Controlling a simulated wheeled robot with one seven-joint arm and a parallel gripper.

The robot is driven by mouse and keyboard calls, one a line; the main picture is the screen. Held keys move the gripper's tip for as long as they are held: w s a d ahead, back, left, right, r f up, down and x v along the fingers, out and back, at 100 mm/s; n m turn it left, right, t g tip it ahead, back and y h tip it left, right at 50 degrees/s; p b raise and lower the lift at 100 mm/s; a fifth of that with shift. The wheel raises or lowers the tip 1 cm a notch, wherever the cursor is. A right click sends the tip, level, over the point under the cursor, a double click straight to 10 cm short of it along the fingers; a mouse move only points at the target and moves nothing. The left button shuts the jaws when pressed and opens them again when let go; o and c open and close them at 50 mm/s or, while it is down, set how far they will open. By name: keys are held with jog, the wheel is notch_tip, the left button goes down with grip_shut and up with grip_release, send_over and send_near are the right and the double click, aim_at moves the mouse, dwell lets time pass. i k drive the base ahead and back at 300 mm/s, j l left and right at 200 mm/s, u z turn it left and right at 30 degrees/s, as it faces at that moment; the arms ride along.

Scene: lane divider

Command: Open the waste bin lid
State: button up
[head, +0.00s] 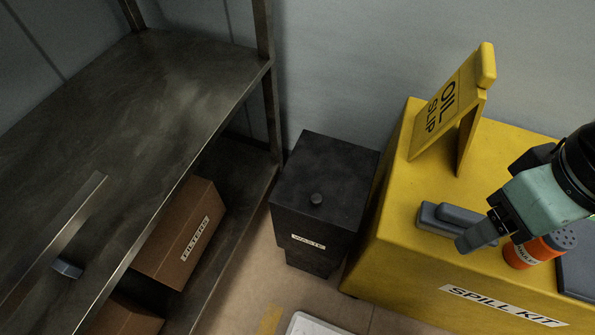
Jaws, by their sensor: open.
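The waste bin (305,243) is a dark grey box on the floor between the metal shelf and the yellow chest, with a "WASTE" label on its front. Its flat dark lid (325,172) lies shut on top. A small round knob (316,199) stands near the lid's front edge. My gripper (490,243) is at the right, above the yellow chest and well to the right of the bin. It is open, with one finger clearly visible; it overlaps the view of an orange canister, and I cannot tell whether they touch.
The yellow "SPILL KIT" chest (400,265) stands close to the bin's right. On it are a yellow "OIL SLIP" sign (447,107), a grey block (440,222) and the orange canister (527,255). A metal shelf (150,105) with brown boxes (180,235) flanks the left.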

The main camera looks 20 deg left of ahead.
aim_at(327, 180)
jog(key=u, duration=0.85)
jog(key=i+j+u, duration=0.1)
jog(key=j+u, duration=0.25)
jog(key=j, duration=0.25)
